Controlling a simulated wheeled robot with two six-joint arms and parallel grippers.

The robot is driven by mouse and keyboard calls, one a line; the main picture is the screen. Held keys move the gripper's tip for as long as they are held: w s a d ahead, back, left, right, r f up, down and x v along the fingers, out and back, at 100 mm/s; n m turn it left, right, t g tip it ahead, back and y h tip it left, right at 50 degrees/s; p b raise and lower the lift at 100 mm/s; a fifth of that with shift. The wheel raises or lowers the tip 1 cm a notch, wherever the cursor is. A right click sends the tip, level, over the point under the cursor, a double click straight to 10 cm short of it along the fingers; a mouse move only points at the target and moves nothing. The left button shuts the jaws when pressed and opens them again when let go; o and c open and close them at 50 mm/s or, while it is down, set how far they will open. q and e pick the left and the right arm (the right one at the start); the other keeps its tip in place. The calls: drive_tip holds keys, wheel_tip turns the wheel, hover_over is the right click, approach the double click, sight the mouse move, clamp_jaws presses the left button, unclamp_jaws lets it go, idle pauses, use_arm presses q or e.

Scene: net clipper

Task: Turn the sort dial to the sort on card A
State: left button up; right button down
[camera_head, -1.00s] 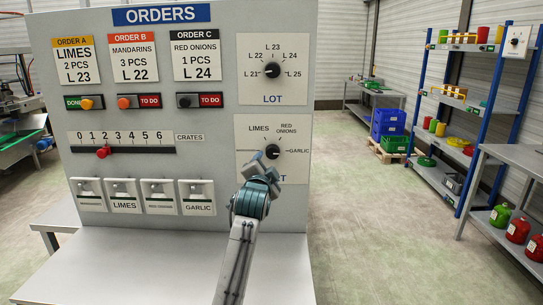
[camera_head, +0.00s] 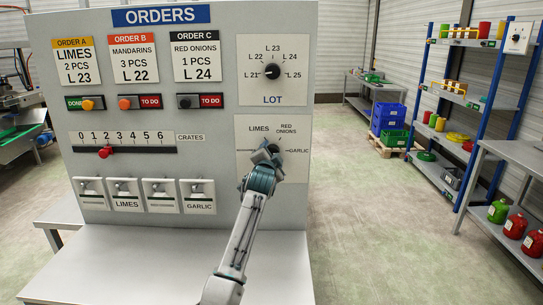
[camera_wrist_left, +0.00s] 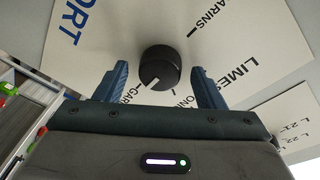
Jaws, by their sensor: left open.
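The sort dial is a black round knob, clear in the left wrist view (camera_wrist_left: 162,66). Its white mark points toward GARLIC. My left gripper (camera_wrist_left: 160,68) is open, with one blue finger on each side of the knob; I cannot tell whether they touch it. In the head view my left gripper (camera_head: 267,151) covers most of the dial on its sort plate (camera_head: 245,133), whose labels LIMES, RED ONIONS and GARLIC show. Card A (camera_head: 75,61) reads LIMES, 2 PCS, L 23. My right gripper is not in view.
The lot dial (camera_head: 272,72) sits just above the sort plate. A crates slider (camera_head: 106,152) and several flip switches (camera_head: 125,192) are to the left on the panel. A bare grey ledge (camera_head: 130,265) runs below. Shelves stand far right.

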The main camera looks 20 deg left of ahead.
use_arm(q)
drive_tip(key=shift+c, duration=0.2)
drive_tip(key=c, duration=0.9)
